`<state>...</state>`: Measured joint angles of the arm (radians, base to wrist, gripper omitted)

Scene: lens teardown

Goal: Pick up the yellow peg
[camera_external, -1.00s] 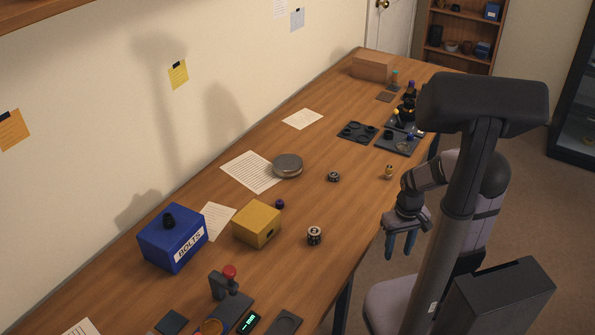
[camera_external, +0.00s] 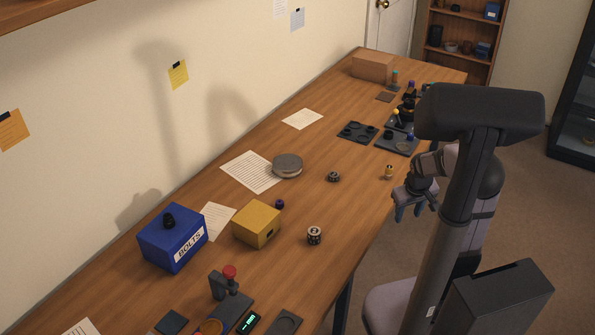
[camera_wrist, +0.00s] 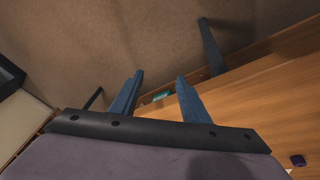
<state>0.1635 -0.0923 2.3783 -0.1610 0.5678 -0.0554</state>
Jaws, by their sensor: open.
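A small yellow piece (camera_external: 389,171) stands upright near the table's right edge. Another thin yellow piece (camera_external: 396,113) shows farther back among the dark parts; I cannot tell for sure which is the yellow peg. My gripper (camera_external: 412,215) is open and empty, hanging just off the table's right edge, in front of and a little right of the nearer yellow piece. In the wrist view my gripper (camera_wrist: 160,77) shows two blue fingers apart with nothing held. I make out no yellow piece in the wrist view.
A dark tray with round recesses (camera_external: 351,129) and a black plate (camera_external: 388,142) lie farther back. A dark ring part (camera_external: 333,177), a round grey tin (camera_external: 287,159), a yellow box (camera_external: 257,236) and a blue bolts box (camera_external: 155,248) stand left. The tabletop around the nearer yellow piece is clear.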

